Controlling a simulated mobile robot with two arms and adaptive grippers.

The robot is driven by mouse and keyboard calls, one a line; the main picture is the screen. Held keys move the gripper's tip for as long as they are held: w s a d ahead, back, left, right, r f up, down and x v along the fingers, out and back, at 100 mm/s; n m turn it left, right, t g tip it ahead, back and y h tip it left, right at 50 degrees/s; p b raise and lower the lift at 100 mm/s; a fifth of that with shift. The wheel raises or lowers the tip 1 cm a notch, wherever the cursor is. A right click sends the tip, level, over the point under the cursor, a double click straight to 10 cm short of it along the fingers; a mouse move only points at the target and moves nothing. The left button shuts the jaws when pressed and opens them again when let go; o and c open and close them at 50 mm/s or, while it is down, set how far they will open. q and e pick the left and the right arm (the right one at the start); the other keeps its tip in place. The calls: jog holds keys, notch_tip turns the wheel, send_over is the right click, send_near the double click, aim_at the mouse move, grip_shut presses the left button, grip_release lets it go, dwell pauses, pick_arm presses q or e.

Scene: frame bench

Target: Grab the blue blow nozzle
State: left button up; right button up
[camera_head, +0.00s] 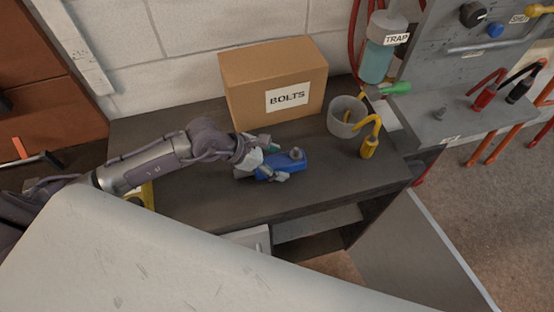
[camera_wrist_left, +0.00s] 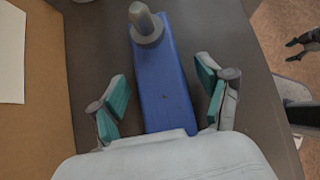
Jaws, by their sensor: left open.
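A blue, long flat-bodied tool with a grey knob (camera_head: 291,161) lies on the dark bench; it also shows in the left wrist view (camera_wrist_left: 165,88). It is the large blue thing on the bench, but I cannot tell from its shape that it is a blow nozzle. My left gripper (camera_head: 275,161) is open over its near end. In the left wrist view, the teal-padded fingers (camera_wrist_left: 164,98) stand on either side of the blue body, with gaps on both sides. The knob is beyond the fingertips. My right gripper is not in view.
A cardboard box marked BOLTS (camera_head: 240,85) stands behind the tool. A grey cup (camera_head: 342,125) and a yellow hooked tool (camera_head: 369,147) stand to the right. A small blue item (camera_head: 495,30) is on the right-hand panel. The bench front (camera_head: 330,190) is clear.

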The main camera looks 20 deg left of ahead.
pick_arm(q)
jog(key=shift+d+f, duration=0.1)
jog(key=shift+d, duration=0.05)
jog(key=c, duration=1.3)
grip_shut()
